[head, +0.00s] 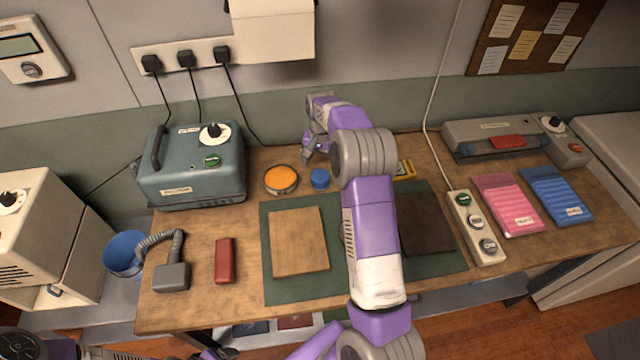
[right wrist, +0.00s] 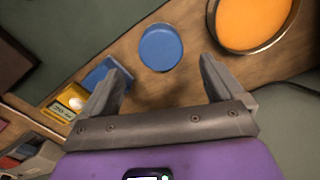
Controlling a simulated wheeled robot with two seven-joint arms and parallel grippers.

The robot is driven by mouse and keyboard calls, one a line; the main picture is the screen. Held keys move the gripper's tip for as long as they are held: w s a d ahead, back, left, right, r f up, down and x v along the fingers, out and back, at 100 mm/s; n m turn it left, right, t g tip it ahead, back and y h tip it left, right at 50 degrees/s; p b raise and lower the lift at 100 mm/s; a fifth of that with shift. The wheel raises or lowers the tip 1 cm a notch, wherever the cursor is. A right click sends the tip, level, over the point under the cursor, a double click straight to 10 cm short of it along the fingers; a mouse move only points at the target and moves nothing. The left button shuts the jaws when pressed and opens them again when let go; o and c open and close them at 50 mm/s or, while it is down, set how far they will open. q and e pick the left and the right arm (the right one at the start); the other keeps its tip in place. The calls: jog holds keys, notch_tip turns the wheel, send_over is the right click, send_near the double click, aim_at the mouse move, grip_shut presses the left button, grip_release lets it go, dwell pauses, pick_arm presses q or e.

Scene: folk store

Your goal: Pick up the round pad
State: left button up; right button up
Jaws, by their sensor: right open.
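Two round things lie near the back of the wooden table: an orange disc (head: 281,179) in a dark rim and a smaller blue round piece (head: 319,178) to its right. I cannot tell for certain which is the round pad. My right gripper (head: 309,154) is just behind and above them, open and empty. In the right wrist view the blue round piece (right wrist: 161,47) shows between and beyond the open fingers (right wrist: 161,75), not touched. The orange disc (right wrist: 252,20) is at the upper right, partly cut off. Parts of my left arm show at the bottom left; its jaws are unclear.
A grey-green machine (head: 190,170) stands left of the orange disc. A yellow box (head: 405,169) is to the right, partly behind my right arm. A green mat (head: 338,228) with a wooden board (head: 299,242) lies in front. A red block (head: 224,260) is front left.

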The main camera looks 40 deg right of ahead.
aim_at(320, 175)
jog(key=f, duration=0.2)
jog(key=f+b, duration=0.1)
jog(key=f, duration=0.3)
jog(key=shift+a+f+b, duration=0.25)
jog(key=shift+f+b, duration=0.15)
jog(key=c, duration=1.1)
